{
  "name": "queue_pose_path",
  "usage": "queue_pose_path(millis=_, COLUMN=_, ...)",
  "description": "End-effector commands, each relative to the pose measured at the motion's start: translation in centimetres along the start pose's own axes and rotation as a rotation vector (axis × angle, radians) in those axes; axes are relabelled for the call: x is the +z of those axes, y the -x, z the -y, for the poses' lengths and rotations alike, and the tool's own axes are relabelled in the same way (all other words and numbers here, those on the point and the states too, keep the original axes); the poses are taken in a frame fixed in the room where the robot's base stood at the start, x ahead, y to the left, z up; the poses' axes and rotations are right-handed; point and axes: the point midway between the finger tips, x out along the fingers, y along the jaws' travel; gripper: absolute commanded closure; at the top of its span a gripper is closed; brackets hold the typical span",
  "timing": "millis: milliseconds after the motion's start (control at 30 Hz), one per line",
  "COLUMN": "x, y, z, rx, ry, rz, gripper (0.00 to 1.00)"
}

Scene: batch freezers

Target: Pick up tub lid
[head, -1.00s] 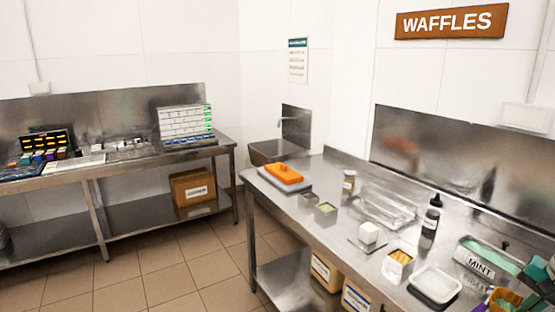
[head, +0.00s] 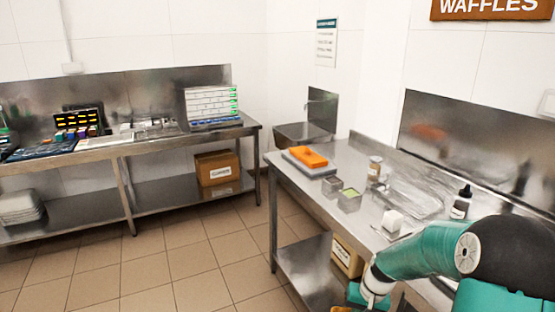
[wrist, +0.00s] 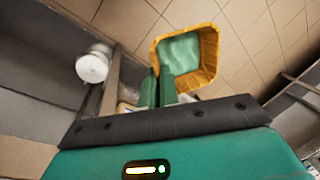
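I cannot make out a tub lid for certain in either view now. My gripper's two dark green fingers (wrist: 158,88) show close together in the wrist view, pointing over the floor. An orange-rimmed, cup-like thing with pale green inside (wrist: 186,58) is at the fingertips and overlaps them. I cannot tell whether the fingers hold it. In the head view my teal arm covers the near right of the right-hand counter (head: 290,185), where a white tray and the mint tub showed earlier.
A white round thing (wrist: 93,66) is beside a steel leg. The tiled aisle (head: 190,265) is clear.

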Motion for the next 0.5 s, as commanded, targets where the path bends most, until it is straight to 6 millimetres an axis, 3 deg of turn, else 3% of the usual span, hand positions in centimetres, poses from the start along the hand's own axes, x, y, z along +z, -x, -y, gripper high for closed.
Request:
queue_pose_path(millis=33, x=-0.6, y=-2.1, z=2.0, rx=-0.002, ry=0.053, rz=0.018, gripper=1.0)
queue_pose_path(millis=200, x=-2.3, y=-6.5, z=6.3, rx=-0.001, ry=0.173, rz=0.044, gripper=1.0)
queue_pose_path(millis=333, x=-3.0, y=-8.1, z=7.8, rx=0.0, ry=0.218, rz=0.053, gripper=1.0)
queue_pose_path(millis=500, x=-3.1, y=-8.2, z=8.0, rx=0.0, ry=0.224, rz=0.053, gripper=1.0)
